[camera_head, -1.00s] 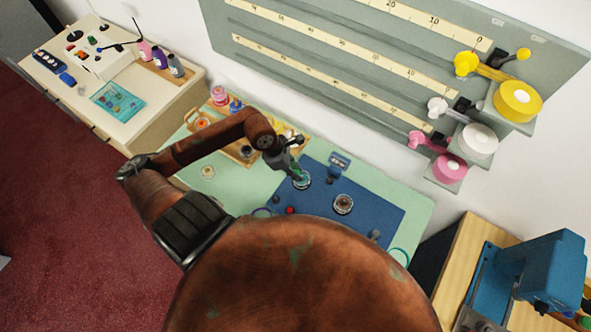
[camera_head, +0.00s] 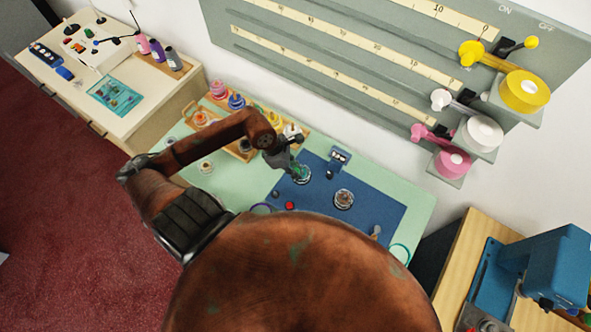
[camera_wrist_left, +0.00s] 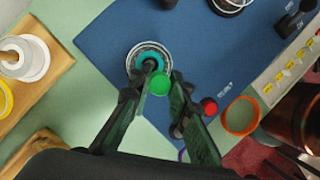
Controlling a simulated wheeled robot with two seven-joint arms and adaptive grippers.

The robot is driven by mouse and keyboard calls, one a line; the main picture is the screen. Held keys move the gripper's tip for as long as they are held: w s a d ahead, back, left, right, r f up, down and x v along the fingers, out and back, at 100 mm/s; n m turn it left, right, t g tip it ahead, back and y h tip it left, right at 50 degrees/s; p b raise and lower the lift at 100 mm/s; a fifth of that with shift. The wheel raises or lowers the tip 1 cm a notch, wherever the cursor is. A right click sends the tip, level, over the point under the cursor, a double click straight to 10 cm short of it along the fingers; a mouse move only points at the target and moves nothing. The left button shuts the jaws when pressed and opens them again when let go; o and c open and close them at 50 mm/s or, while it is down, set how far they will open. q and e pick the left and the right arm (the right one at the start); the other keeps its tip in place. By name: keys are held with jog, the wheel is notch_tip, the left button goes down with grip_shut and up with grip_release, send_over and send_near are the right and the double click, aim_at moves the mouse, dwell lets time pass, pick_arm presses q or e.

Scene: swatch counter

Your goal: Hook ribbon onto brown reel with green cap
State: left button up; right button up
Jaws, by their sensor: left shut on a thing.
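My left gripper (camera_head: 294,166) is over the blue mat (camera_head: 372,214), at the left one of two round metal-rimmed holders (camera_head: 304,176). In the left wrist view its fingers (camera_wrist_left: 160,92) are closed around a bright green round piece (camera_wrist_left: 159,83), which could be the green cap. Right by it, a teal ring (camera_wrist_left: 149,59) lies around a dark centre inside the clear-rimmed holder (camera_wrist_left: 134,68). Whether the green piece touches the ring cannot be told. No brown reel body shows clearly; the fingers may hide it. My right gripper is not in view.
The second holder (camera_head: 344,199) stands to the right, a small blue device (camera_head: 338,160) behind. A red button (camera_head: 290,206) is at the mat's front. A wooden tray (camera_head: 246,155) of coloured reels stands back left. Pink (camera_head: 453,161), white (camera_head: 483,134) and yellow (camera_head: 525,92) ribbon rolls are on the wall.

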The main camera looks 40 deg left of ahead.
pick_arm(q)
jog(key=shift+f+b, duration=0.35)
dwell(0.8)
jog(key=shift+s+f+b, duration=0.3)
jog(key=shift+f+b, duration=0.15)
jog(key=shift+f, duration=0.2)
grip_shut()
jog(key=shift+o, duration=0.5)
grip_release()
jog(key=shift+f, duration=0.2)
jog(key=shift+r, duration=0.15)
jog(key=shift+w+r+p, duration=0.1)
jog(key=shift+r+p, duration=0.35)
jog(key=shift+r, duration=0.45)
grip_shut()
jog(key=shift+w+r+p, duration=0.2)
jog(key=shift+r+p, duration=0.7)
jog(key=shift+r, duration=0.9)
